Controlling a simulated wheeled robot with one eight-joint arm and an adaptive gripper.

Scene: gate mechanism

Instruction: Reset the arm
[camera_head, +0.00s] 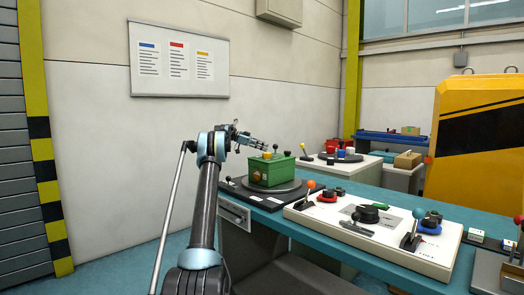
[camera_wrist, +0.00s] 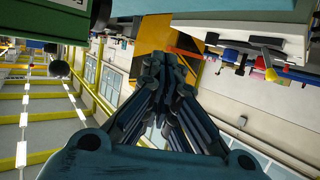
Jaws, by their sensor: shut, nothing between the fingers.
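My arm (camera_head: 205,210) rises from the bottom of the head view and bends right near its top. My gripper (camera_head: 264,146) is at its end, above and slightly left of a green box (camera_head: 273,172) with levers on a dark round base. The gripper looks apart from the box, though the exact gap is hard to judge. In the wrist view my gripper (camera_wrist: 162,55) has its fingers together with nothing between them. The green box (camera_wrist: 50,18) shows at the top left there, close to the gripper, with a black ball knob (camera_wrist: 58,69) below it.
Behind stand a second table (camera_head: 345,170) and a yellow cabinet (camera_head: 480,135). A whiteboard (camera_head: 180,60) hangs on the wall. Space left of my arm is clear.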

